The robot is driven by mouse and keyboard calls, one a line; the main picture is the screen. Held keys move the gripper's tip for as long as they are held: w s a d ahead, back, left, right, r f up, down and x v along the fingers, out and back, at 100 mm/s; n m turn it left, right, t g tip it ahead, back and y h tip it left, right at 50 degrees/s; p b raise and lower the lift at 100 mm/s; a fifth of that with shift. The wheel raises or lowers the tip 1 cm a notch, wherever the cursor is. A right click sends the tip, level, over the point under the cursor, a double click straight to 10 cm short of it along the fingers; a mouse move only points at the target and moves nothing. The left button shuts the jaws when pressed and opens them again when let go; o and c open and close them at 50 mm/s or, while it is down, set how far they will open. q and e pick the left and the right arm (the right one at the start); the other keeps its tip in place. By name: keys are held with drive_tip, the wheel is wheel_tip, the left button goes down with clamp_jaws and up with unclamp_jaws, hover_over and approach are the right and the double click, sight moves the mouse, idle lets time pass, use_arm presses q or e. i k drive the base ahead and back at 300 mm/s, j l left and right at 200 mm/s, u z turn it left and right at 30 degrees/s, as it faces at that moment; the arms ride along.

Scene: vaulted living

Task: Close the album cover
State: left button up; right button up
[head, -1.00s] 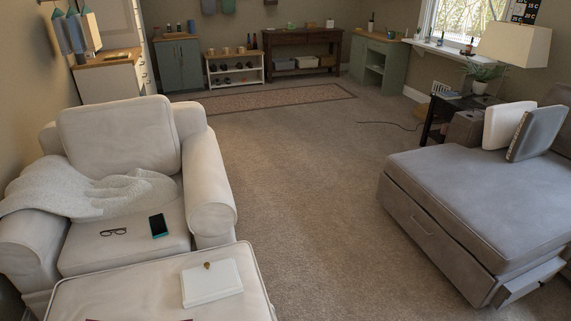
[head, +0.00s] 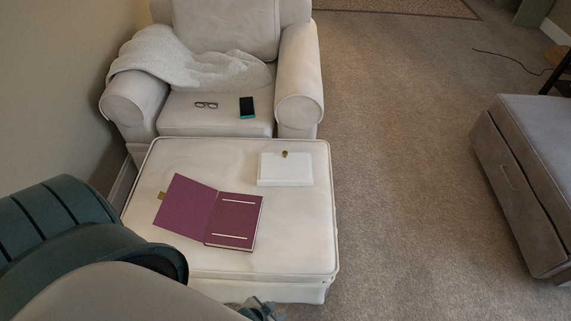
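A purple album (head: 232,222) lies open on the cream ottoman (head: 290,235) in the head view. Its cover (head: 187,206) is swung out to the left, with a small tan tab on its outer edge; I cannot tell whether it lies fully flat. The right half is the thicker block, with two pale strips on its purple face. My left gripper (head: 258,309) shows only in part at the bottom edge, in front of the ottoman and apart from the album. Its fingers cannot be made out. My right gripper is not in view.
A white box (head: 286,170) with a small brass-coloured knob sits behind the album on the ottoman. An armchair behind holds glasses (head: 206,105), a phone (head: 247,107) and a throw (head: 180,60).

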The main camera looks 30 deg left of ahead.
sight(186, 209)
drive_tip(key=k+j, duration=0.5)
drive_tip(key=k, duration=0.2)
drive_tip(key=u, duration=1.55)
